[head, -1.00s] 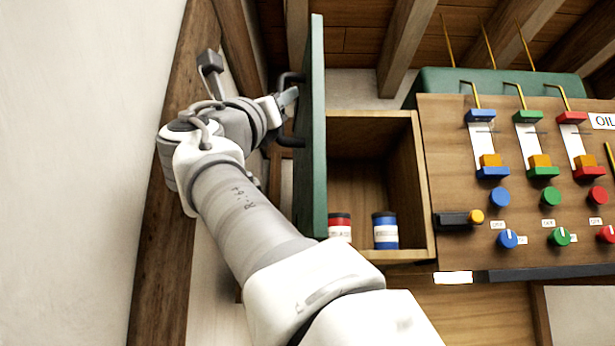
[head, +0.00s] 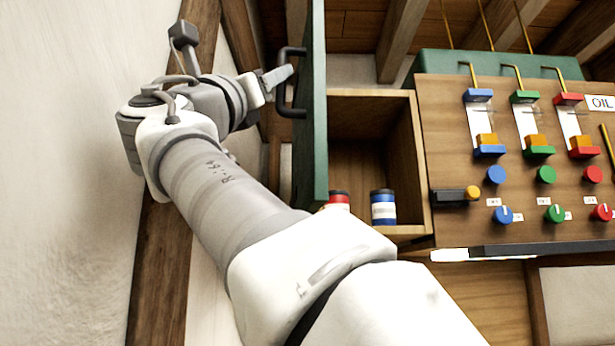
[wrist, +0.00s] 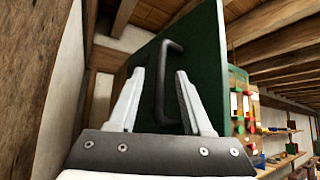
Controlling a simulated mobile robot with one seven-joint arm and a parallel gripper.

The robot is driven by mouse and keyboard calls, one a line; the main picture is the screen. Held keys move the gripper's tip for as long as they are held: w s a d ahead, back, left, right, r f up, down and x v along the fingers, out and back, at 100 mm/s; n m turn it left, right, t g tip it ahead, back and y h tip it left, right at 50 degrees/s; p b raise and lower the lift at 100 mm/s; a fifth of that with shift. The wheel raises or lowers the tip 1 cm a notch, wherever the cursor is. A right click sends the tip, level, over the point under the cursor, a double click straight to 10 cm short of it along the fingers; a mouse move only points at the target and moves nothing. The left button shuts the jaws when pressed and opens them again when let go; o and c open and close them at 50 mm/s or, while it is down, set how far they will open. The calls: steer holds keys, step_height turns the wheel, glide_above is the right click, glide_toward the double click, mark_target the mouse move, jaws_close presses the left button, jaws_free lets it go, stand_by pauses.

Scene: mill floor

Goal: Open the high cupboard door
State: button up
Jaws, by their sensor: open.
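The green cupboard door (head: 313,110) stands swung wide open, seen nearly edge-on at the left side of the wooden cupboard (head: 415,165). Its black handle (head: 288,82) is on the door's left-facing side. My gripper (head: 283,75) is just left of the handle in the head view. In the wrist view the two fingers (wrist: 157,95) are apart, with the handle (wrist: 165,85) showing between and beyond them. I cannot tell whether the fingers touch it. The green door (wrist: 205,70) fills the middle of the wrist view.
Inside the cupboard stand a red can (head: 338,199) and a blue can (head: 383,207). A control panel (head: 450,120) with coloured levers and knobs adjoins it at right. A timber post (head: 165,260) and a pale wall (head: 70,170) lie close left of my arm.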

steer(key=b+v, duration=0.2)
steer(key=v, duration=0.4)
steer(key=shift+s+f, duration=0.25)
steer(key=shift+f, duration=0.05)
steer(key=shift+a, duration=0.1)
steer(key=shift+c, duration=0.3)
